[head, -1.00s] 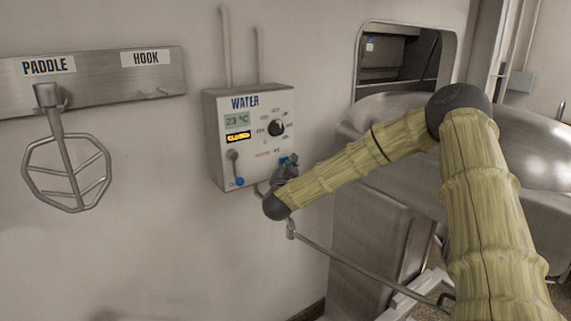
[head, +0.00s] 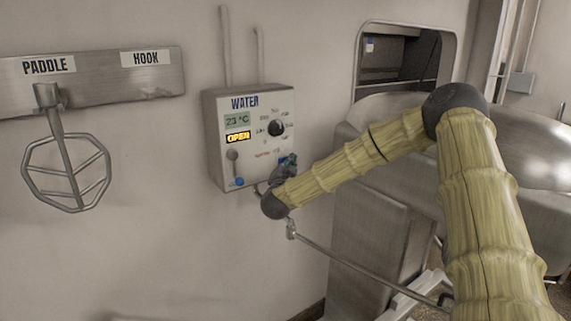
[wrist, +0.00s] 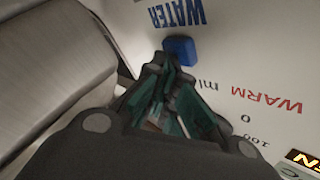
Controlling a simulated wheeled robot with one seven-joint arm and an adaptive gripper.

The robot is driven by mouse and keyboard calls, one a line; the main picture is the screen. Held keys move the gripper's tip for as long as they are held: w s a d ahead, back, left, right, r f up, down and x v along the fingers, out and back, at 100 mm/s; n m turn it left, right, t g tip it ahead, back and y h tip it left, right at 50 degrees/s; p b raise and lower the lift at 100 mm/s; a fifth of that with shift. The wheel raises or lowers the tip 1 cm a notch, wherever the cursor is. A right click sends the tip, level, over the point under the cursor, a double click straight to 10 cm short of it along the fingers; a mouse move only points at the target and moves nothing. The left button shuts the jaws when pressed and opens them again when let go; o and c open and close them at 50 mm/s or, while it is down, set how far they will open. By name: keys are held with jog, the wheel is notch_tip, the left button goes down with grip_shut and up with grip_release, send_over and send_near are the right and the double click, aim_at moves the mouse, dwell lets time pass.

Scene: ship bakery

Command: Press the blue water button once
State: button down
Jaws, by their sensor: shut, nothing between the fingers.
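The water panel (head: 222,166) is a pale box on the wall, with a "WATER" label, a 23 °C display and a lit amber display (head: 238,136) that appears to read OPEN. The blue button (wrist: 181,50) sits on the panel face in the wrist view, just past my fingertips, beside blue "WATER" lettering. My gripper (wrist: 165,62) is shut and empty, its tips at the button's near edge. I cannot tell whether they touch it. In the head view my gripper (head: 287,162) is at the panel's lower right and largely hides the button.
A black dial (head: 276,128) and a lever (head: 233,160) are on the panel; a small blue spot (head: 240,181) is below the lever. A paddle (head: 67,170) hangs from a rack at left. A steel machine (head: 365,240) stands right. The wall between paddle and panel is clear.

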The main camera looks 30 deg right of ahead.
jog(key=shift+s, duration=0.1)
jog(key=shift+s+d, duration=0.1)
jog(key=shift+s, duration=0.75)
jog(key=s, duration=0.5)
jog(key=shift+d+p, duration=0.2)
jog(key=shift+p, duration=0.15)
jog(key=shift+f, duration=0.1)
dwell(0.7)
